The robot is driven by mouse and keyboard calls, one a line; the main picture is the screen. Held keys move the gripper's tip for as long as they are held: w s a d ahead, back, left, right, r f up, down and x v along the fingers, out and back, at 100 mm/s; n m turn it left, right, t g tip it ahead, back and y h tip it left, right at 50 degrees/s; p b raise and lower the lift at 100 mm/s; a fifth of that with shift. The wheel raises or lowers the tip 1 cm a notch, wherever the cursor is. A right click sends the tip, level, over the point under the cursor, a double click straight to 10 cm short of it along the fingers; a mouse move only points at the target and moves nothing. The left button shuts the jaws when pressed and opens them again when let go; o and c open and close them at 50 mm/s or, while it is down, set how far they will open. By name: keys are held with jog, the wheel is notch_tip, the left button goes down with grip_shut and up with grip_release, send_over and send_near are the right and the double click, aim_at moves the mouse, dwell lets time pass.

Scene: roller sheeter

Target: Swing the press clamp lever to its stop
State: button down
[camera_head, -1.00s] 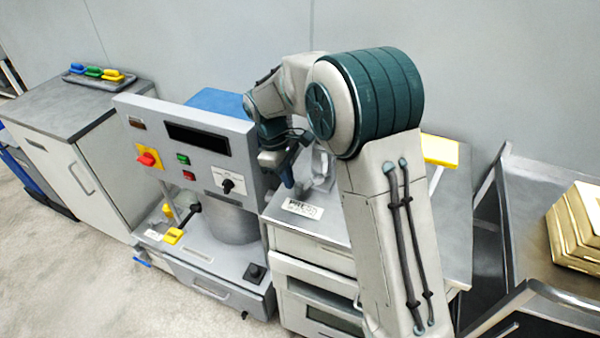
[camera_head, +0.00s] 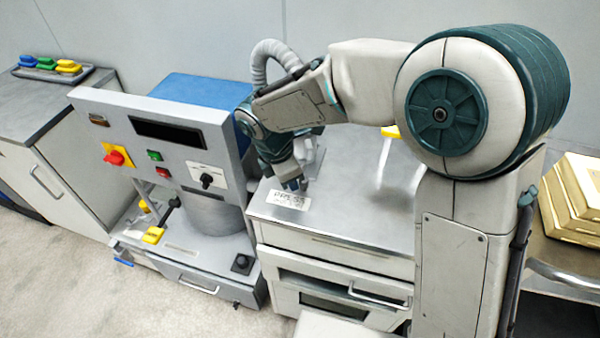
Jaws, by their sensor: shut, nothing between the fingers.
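My gripper (camera_head: 297,186) points down over the steel worktop (camera_head: 350,215), just behind a white label plate reading "PRESS" (camera_head: 288,200). Its fingers are small and dark here and look shut, with nothing seen between them. A grey upright part (camera_head: 318,150), possibly the press, shows just right of and behind my gripper, mostly covered by my wrist. I cannot make out the clamp lever for sure; my arm hides much of that area. Whether the fingers touch anything is not clear.
Left of the worktop stands a grey machine panel (camera_head: 150,130) with a red knob (camera_head: 115,157), buttons and a dark display. A yellow piece (camera_head: 390,131) shows behind my arm. Gold blocks (camera_head: 575,210) stand at the right. The worktop's front is clear.

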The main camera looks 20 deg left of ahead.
jog(key=shift+w+d, duration=0.1)
jog(key=shift+d, duration=0.2)
dwell(0.4)
jog(key=shift+r, duration=0.15)
jog(key=p+v, duration=0.8)
jog(key=v, duration=0.1)
jog(key=shift+s+r, duration=0.2)
jog(key=shift+r, duration=0.2)
jog(key=w+d+r+m+b, duration=0.1)
jog(key=d+r+m+b, duration=0.15)
jog(key=d+m, duration=0.6)
jog(key=s+d+r+m+t+y+b, duration=0.1)
jog(key=s+d+m, duration=0.4)
jog(key=d+m, duration=0.3)
jog(key=s+d+r+m+t+y+b, duration=0.1)
jog(key=s+d+m, duration=0.4)
jog(key=d+m, duration=0.4)
jog(key=d, duration=0.6)
jog(key=shift+d, duration=0.35)
